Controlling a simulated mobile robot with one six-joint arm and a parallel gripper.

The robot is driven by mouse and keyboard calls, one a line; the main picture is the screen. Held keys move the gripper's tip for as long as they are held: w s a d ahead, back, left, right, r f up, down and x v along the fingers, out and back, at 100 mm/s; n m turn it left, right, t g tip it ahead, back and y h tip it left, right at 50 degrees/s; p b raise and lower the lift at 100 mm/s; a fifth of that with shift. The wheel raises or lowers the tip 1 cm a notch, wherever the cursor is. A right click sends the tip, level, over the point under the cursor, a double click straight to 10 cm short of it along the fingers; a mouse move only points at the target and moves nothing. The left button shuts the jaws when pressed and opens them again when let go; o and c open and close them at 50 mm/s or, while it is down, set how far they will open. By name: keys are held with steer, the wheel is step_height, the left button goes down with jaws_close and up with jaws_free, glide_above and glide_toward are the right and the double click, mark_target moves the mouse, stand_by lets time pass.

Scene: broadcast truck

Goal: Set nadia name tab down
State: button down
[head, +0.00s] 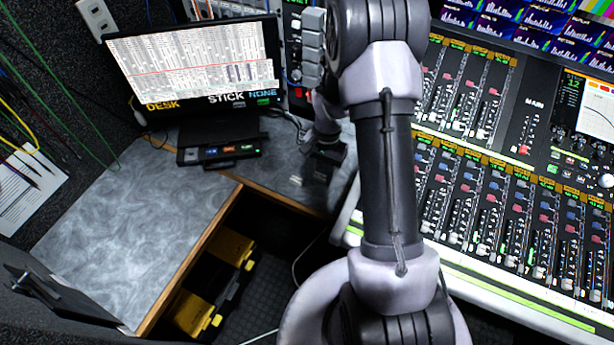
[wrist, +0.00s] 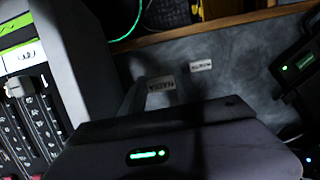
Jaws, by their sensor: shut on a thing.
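The nadia name tab (wrist: 161,85) is a small pale label with dark lettering, seen in the wrist view at the end of my gripper (wrist: 155,97). My gripper is shut on it, low over the grey desk top (wrist: 235,60); I cannot tell whether the tab touches the surface. In the head view my gripper (head: 322,170) is over the desk's right part, in front of the monitor's right side, and the tab is hidden there. A second small pale tab (wrist: 201,65) lies on the desk close by, its lettering too small to read.
A monitor (head: 195,70) stands at the back of the desk, with a small button box (head: 218,153) in front. The mixing console (head: 480,190) is close on the right. The desk's left part (head: 130,220) is clear. Yellow-and-black cases (head: 215,280) sit below the desk edge.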

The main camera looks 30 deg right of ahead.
mark_target(319, 194)
step_height(319, 194, down, 7)
steer(key=b, duration=0.2)
steer(key=shift+f+b, duration=0.2)
steer(key=shift+b, duration=0.1)
steer(key=shift+r, duration=0.2)
steer(key=c, duration=1.3)
jaws_free()
steer(key=shift+f, duration=0.2)
steer(key=shift+c, duration=0.2)
steer(key=o, duration=0.4)
steer(key=shift+o, duration=0.2)
